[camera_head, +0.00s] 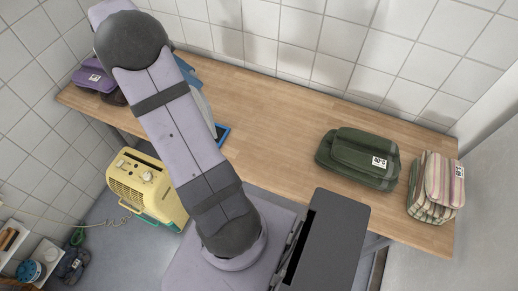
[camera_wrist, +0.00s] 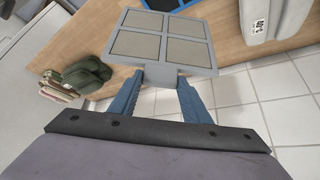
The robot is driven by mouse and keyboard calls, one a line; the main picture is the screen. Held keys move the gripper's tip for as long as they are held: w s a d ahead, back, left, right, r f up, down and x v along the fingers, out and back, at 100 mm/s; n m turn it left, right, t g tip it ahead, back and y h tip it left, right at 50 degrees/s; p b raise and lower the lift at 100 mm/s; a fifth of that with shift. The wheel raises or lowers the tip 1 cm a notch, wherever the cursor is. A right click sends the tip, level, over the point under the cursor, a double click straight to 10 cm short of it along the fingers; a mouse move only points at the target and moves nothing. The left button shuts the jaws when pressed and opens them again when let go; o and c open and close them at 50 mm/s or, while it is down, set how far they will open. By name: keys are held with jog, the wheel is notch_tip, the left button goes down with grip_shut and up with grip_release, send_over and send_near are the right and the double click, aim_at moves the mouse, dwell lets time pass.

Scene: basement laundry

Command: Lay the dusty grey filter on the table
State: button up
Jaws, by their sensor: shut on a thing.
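The grey filter (camera_wrist: 162,42), a flat square frame with dull grey-beige panels, is at the top middle of the wrist view. My gripper (camera_wrist: 163,76) has its blue fingers shut on the filter's near edge. The wooden table (camera_wrist: 110,35) shows behind the filter in the wrist view, and it also runs along the tiled wall in the head view (camera_head: 280,115). I cannot tell how far the filter is above the table. In the head view my arm hides the gripper and the filter.
A blue-edged panel (camera_head: 222,133) lies on the table, partly behind my arm. A green bag (camera_head: 358,158) and a striped bag (camera_head: 436,187) are at right, a purple bag (camera_head: 92,77) far left. A grey labelled bag (camera_wrist: 275,18) is near the filter. The table's middle is clear.

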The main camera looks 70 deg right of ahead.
jog(key=s+m+g+y+p, duration=0.15)
jog(key=s+m, duration=0.45)
jog(key=s, duration=1.5)
notch_tip(320, 180, down, 9)
jog(key=p, duration=0.3)
jog(key=shift+w+d+f+y, duration=0.15)
jog(key=shift+d+y, duration=0.15)
jog(key=shift+y, duration=0.15)
jog(key=shift+f+g+b, duration=0.2)
jog(key=shift+g+b, duration=0.05)
jog(key=shift+b, duration=0.05)
jog(key=o, duration=1.2)
jog(key=shift+r, duration=0.1)
jog(key=shift+r, duration=0.1)
